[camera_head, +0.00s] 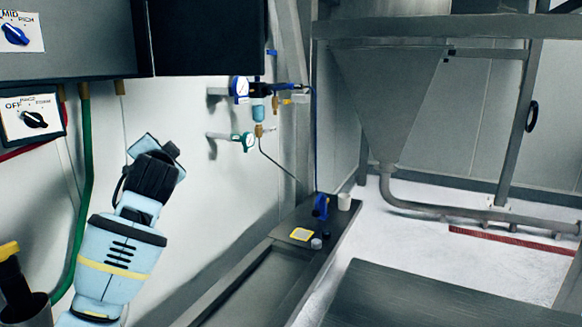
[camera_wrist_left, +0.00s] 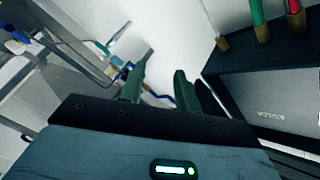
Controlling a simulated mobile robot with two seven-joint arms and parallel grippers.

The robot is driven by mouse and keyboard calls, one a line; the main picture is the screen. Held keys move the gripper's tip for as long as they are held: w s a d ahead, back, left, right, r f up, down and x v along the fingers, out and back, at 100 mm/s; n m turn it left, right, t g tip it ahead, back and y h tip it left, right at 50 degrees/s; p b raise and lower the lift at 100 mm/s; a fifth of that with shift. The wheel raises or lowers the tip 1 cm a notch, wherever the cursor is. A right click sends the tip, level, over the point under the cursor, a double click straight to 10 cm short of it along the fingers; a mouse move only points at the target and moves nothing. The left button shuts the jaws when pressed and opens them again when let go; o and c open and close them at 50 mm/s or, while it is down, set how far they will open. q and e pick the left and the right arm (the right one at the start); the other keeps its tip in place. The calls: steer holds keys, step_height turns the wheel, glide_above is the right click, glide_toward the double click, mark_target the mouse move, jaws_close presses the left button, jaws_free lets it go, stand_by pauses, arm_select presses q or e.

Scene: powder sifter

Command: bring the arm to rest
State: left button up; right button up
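My left arm (camera_head: 115,255), light blue with black and yellow bands, rises from the bottom left in the head view. Its gripper (camera_head: 160,160) is held up in free air in front of the white wall, below the dark control box. The fingers are hard to make out there. In the left wrist view, the two dark green fingers of the left gripper (camera_wrist_left: 161,80) stand apart. Nothing is held between them; only the wall and distant fittings show behind. My right gripper is in neither view.
A control box (camera_head: 75,40) with a blue knob (camera_head: 15,35) hangs at upper left; a black knob (camera_head: 34,119) sits below. A green hose (camera_head: 86,180) runs down nearby. Gauges (camera_head: 240,88) are on the wall. A bench (camera_head: 262,285) holds small items. A hopper (camera_head: 388,95) stands behind.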

arm_select(q)
steer(key=s+d+f+g+h, duration=0.15)
steer(key=s+f, duration=0.25)
steer(key=f, duration=0.9)
steer(key=s+d+f+g+h, duration=0.15)
steer(key=s+f, duration=0.35)
steer(key=f, duration=0.9)
steer(key=s+d+f+h, duration=0.3)
steer(key=s+f, duration=0.1)
steer(key=f, duration=0.9)
steer(key=s+d+f+n+g+h, duration=0.1)
steer(key=s+d+f+n+g, duration=0.1)
steer(key=s+f, duration=1.15)
steer(key=s+f+n+g, duration=0.1)
steer(key=s+f, duration=0.1)
steer(key=s, duration=0.9)
steer(key=s+f+n+g+h, duration=0.1)
steer(key=s+f, duration=0.2)
steer(key=s, duration=0.8)
steer(key=shift+d+n, duration=0.25)
steer(key=shift+n, duration=0.15)
steer(key=shift+w, duration=0.1)
